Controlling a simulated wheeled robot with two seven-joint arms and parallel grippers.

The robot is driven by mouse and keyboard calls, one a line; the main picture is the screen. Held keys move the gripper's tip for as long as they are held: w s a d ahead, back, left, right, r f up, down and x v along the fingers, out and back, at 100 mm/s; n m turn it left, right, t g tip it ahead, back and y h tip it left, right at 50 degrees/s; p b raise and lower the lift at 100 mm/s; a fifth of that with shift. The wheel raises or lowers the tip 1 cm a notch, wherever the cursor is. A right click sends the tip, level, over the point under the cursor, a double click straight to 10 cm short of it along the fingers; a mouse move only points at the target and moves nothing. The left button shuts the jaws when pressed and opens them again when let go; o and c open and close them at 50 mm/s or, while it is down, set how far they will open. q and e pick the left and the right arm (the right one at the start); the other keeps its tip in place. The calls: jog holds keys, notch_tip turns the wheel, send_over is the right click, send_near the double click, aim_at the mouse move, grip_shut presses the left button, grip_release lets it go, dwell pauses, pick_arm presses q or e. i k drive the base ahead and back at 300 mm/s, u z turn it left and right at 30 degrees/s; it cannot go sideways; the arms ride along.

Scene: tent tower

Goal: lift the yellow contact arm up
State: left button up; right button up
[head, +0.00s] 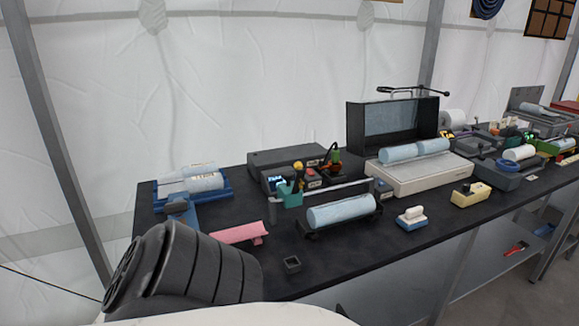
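I cannot tell for sure which thing is the yellow contact arm. A small yellow-topped upright part (298,167) stands on the dark table, by a green holder (290,195) and a device with a lit display (275,183). A yellow block-like device (469,195) sits farther right near the table's front edge. Another small yellow part (446,134) shows at the back right, too small to make out. Neither of my grippers is in view. A black ribbed part, likely of my own arm, fills the lower left.
The table's front middle is mostly clear.

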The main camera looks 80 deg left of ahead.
aim_at(299, 182)
jog(key=u, duration=1.55)
